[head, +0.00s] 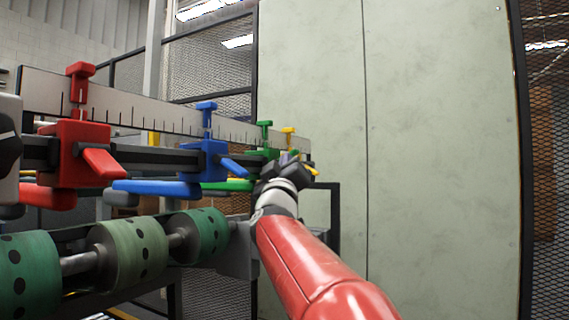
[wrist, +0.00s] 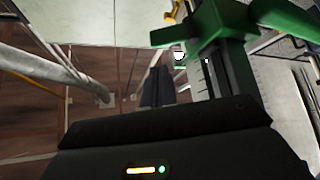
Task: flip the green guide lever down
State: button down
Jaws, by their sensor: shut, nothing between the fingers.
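The green guide (head: 264,154) sits on the dark rail at the far end of the row, with a green T-shaped knob (head: 265,128) above it. A flat green plate (head: 230,185) shows below. My gripper (head: 290,163) is beside the green guide on its right and covers part of it; the green lever is not clearly visible behind it. In the wrist view the green guide (wrist: 222,25) is close at the top right, with green arms sticking out left and right; I cannot tell which is the lever. My gripper's dark fingers (wrist: 157,86) are shut and empty, left of the guide.
A red guide (head: 75,150) and a blue guide (head: 208,160) stand nearer on the same rail, levers sticking out. A yellow guide (head: 289,138) is beyond. Green rollers (head: 130,250) lie below. A pale panel (head: 430,150) stands behind, with free room right of my arm.

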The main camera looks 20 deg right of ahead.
jog(key=p+x, duration=0.1)
jog(key=x, duration=0.5)
dwell(0.3)
